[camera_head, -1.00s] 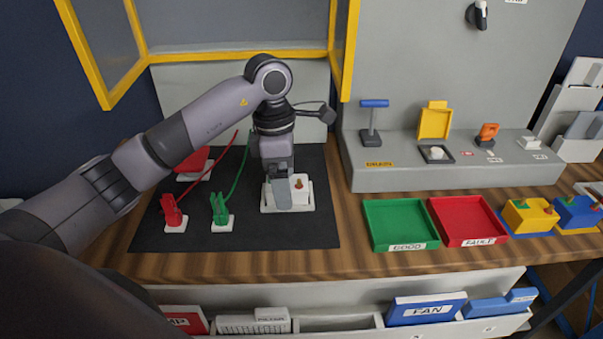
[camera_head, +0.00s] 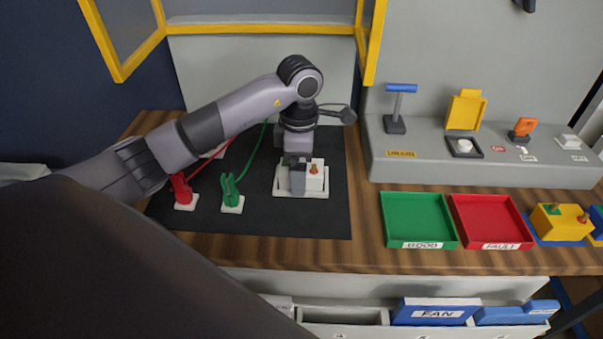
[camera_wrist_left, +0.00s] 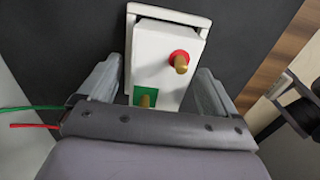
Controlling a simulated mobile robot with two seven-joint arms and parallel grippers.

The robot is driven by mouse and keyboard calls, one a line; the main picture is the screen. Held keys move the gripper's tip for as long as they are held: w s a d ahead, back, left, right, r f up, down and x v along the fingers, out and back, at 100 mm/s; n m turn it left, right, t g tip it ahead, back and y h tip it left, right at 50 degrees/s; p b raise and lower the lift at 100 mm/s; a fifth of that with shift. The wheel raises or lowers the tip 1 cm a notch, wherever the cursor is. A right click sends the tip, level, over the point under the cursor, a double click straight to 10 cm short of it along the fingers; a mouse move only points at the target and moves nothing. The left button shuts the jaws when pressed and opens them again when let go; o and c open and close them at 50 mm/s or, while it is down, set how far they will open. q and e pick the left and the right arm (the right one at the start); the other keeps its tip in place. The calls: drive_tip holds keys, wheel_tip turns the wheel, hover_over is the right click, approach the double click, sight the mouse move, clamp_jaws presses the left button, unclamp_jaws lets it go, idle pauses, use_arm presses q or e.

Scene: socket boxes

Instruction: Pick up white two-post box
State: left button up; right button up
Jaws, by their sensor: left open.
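The white two-post box (camera_head: 315,177) sits in a white tray (camera_head: 287,193) on the black mat. In the left wrist view the box (camera_wrist_left: 164,50) shows one brass post on a red ring and one on a green square. My left gripper (camera_head: 298,180) is lowered over the box. In the left wrist view its open fingers (camera_wrist_left: 155,92) stand on either side of the box, with a small gap visible on the right. Part of the box is hidden behind the gripper. My right gripper is not in view.
A red clip (camera_head: 181,190) and a green clip (camera_head: 231,193) with cables stand left of the tray. A green tray (camera_head: 418,243) and a red tray (camera_head: 500,243) lie to the right. A grey console (camera_head: 480,172) stands behind them. The mat's front is clear.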

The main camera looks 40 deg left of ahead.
use_arm(q)
drive_tip(key=c, duration=1)
drive_tip(key=shift+r, duration=0.15)
drive_tip(key=shift+w+r, duration=0.1)
drive_tip(key=shift+r, duration=0.5)
drive_tip(key=shift+s+d+r, duration=0.1)
drive_tip(key=shift+s+r, duration=0.1)
drive_tip(key=shift+r, duration=0.85)
drive_tip(key=s+d, duration=0.3)
drive_tip(key=s, duration=0.2)
drive_tip(key=s+d+b, duration=0.1)
drive_tip(key=s+d, duration=0.2)
drive_tip(key=s, duration=0.2)
drive_tip(key=s+d, duration=0.3)
drive_tip(key=s, duration=0.2)
drive_tip(key=shift+d, duration=0.1)
drive_tip(key=shift+b, duration=0.4)
